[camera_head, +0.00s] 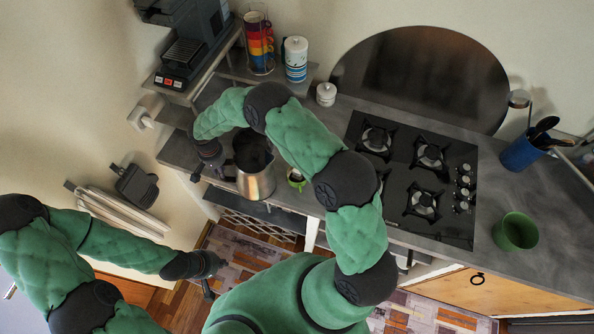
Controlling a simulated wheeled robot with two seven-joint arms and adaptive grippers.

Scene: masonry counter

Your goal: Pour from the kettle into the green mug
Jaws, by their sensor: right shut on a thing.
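The metal kettle (257,182), with a dark top, is over the left part of the counter. My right gripper (212,165) reaches down to its left side and is shut on it at the handle; the fingers are partly hidden. I cannot tell whether the kettle's base touches the counter. A green mug (515,232) stands on the right end of the counter, far from the kettle. A smaller green cup (296,180), partly hidden by my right arm, is just right of the kettle. My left gripper (208,276) is low at left, away from both; its opening is unclear.
A gas hob (405,215) lies between the kettle and the right-hand mug. A blue utensil holder (522,153) stands behind that mug. A coffee machine (186,48), stacked coloured cups (258,45) and white jars (296,58) are at the back left. The counter around the right-hand mug is clear.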

